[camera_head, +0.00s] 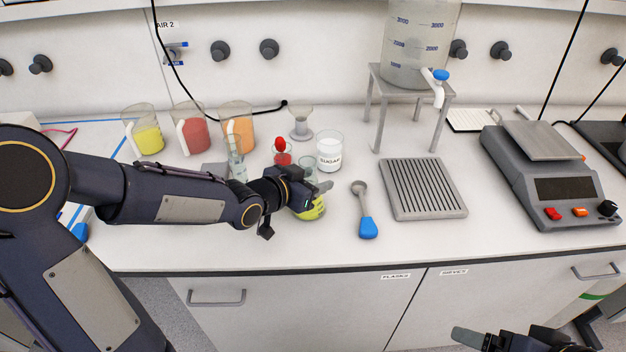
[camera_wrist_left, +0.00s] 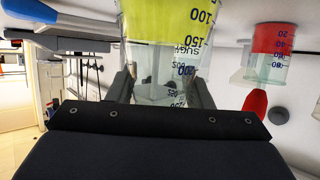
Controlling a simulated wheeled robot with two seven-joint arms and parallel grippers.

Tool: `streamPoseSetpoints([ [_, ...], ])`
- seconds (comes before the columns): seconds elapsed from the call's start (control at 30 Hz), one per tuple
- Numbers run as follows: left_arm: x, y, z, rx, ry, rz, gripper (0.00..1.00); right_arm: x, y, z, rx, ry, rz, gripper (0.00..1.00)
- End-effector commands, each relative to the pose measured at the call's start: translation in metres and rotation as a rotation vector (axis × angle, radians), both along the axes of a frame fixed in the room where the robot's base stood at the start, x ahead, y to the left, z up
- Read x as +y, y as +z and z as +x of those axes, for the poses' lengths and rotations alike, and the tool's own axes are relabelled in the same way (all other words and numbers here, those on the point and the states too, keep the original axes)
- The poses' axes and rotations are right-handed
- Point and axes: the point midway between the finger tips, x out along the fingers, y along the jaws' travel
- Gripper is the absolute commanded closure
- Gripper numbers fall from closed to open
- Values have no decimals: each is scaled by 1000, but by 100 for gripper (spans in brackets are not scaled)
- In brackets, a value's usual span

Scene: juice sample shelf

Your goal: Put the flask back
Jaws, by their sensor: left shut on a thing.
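The flask (camera_head: 313,209) is clear glass with yellow-green liquid at its bottom. It stands upright at or just above the white counter, left of the blue-handled spoon; I cannot tell whether it touches. My left gripper (camera_head: 314,188) is shut on its upper part and hides some of it. In the left wrist view the flask (camera_wrist_left: 168,28) appears upside down, with its graduations, between the two fingers (camera_wrist_left: 163,88). My right gripper (camera_head: 472,339) is only partly in view at the bottom edge, in front of the cabinets; its opening cannot be judged.
A sugar beaker (camera_head: 330,155) and a small vessel with red contents (camera_head: 282,156) stand close behind the left gripper. Beakers of yellow (camera_head: 149,140), red (camera_head: 194,135) and orange (camera_head: 240,131) liquid stand behind my left arm. A ribbed grey tray (camera_head: 424,189) and scale (camera_head: 553,190) are right.

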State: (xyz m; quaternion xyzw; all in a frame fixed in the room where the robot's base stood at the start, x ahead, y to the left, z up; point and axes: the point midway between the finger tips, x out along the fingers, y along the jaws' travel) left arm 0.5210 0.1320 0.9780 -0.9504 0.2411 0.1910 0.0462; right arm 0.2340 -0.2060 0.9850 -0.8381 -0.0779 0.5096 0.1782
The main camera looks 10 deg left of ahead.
Motion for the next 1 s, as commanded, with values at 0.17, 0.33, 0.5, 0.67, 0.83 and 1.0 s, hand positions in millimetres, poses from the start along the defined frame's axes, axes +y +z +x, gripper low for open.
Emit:
streamPoseSetpoints([
  [0.17,0,-4,0,0,0,0,53,0,-4,0,0,0,0,12],
  [0.33,0,-3,0,0,0,0,32,0,-3,0,0,0,0,12],
  [0.5,0,-3,0,0,0,0,32,0,-3,0,0,0,0,12],
  [0.67,0,2,0,0,0,0,32,0,2,0,0,0,0,12],
  [0.83,12,12,-18,-1,6,2,32,0,9,0,0,0,0,12],
  [1.0,29,29,-50,0,5,4,32,0,27,0,0,0,0,12],
])
